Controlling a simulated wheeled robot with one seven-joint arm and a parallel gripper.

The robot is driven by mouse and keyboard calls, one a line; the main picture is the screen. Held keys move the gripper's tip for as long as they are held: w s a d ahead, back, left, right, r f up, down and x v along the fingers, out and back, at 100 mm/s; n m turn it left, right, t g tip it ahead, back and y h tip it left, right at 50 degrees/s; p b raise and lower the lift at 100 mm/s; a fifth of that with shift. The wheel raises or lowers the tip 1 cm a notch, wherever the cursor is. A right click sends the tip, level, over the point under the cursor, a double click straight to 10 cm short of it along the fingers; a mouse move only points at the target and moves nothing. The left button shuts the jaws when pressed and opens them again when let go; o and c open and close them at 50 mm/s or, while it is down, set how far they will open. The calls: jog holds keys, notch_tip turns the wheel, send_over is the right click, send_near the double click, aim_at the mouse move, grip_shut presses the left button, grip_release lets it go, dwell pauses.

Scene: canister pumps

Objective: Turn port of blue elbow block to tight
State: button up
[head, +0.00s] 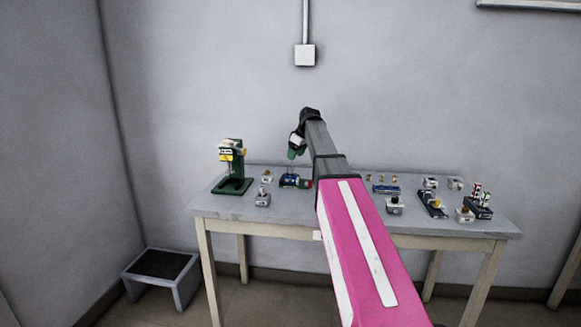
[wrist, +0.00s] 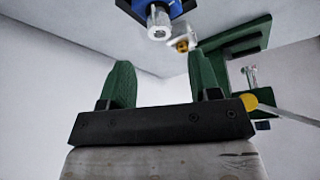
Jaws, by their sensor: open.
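The blue elbow block (head: 291,180) stands on the table, left of the middle in the head view. In the wrist view the blue block (wrist: 182,8) is at the top edge, partly cut off. Its port, a pale metal cylinder (wrist: 158,22) with a round end, points toward the camera. My gripper (head: 293,154) is above the block in the head view. In the wrist view my gripper (wrist: 163,72) is open, its two green fingers apart with nothing between them. The port lies beyond the fingertips, apart from them. Any tightness mark is not readable.
A green stand (head: 234,185) with a yellow label is at the table's left; its green frame (wrist: 235,40) is close at right in the wrist view. A small fitting (wrist: 182,43) with a brass end sits beside the blue block. Several parts crowd the table's right (head: 437,204).

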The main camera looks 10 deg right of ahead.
aim_at(290, 167)
jog(key=x, duration=0.7)
jog(key=shift+r, duration=0.1)
jog(key=shift+c, duration=0.3)
jog(key=c, duration=0.9)
